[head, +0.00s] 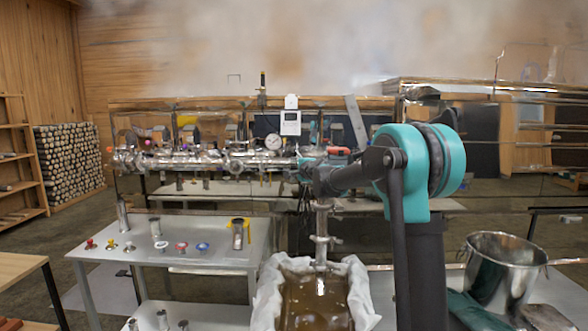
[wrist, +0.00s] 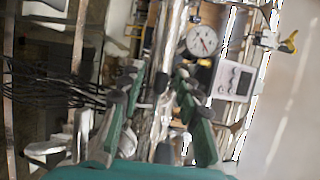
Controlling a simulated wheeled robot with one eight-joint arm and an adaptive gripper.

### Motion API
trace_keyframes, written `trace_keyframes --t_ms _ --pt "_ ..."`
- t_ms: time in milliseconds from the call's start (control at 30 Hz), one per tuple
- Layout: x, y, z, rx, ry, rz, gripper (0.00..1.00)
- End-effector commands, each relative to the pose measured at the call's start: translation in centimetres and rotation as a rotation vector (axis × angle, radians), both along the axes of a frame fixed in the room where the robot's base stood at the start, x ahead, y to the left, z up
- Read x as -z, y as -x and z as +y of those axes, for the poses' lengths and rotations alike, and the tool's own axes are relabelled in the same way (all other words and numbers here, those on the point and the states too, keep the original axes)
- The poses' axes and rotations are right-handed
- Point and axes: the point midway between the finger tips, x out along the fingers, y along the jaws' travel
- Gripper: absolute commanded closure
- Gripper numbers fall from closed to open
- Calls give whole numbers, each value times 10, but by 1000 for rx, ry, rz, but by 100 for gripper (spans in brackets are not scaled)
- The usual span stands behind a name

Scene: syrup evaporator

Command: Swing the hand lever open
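My gripper (wrist: 157,78) shows in the wrist view with its two green-and-black fingers apart. A shiny horizontal pipe run (head: 200,160) carries several valves and clamps; it shows in the wrist view (wrist: 158,60) behind and between the fingers. I see nothing held. In the head view my arm hides the gripper and the right end of the pipe run. A small valve with a yellow handle (wrist: 288,43) stands above the pipe. A steel downpipe (head: 321,225) with fittings stands over the cloth-lined tub. I cannot tell which fitting is the hand lever, or whether a finger touches it.
A dial gauge (head: 274,141) and a white display box (head: 290,122) sit close to the gripper. The cloth-lined tub (head: 362,290) holds brown liquid. A steel bucket (head: 500,270) stands right. A table (head: 200,245) with small fittings stands left. Steam hangs overhead.

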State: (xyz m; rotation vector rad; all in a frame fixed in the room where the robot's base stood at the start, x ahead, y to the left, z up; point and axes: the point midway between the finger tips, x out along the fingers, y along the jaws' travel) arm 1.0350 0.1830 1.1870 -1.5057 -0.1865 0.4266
Motion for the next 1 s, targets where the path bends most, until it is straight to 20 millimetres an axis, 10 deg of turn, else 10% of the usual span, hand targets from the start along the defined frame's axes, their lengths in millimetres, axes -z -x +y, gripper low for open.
trace_keyframes --t_ms 200,500,1000 --pt "0 0 0 0 0 0 67" --pt "0 0 0 0 0 0 100" --pt "2 2 -1 -19 0 6 100"
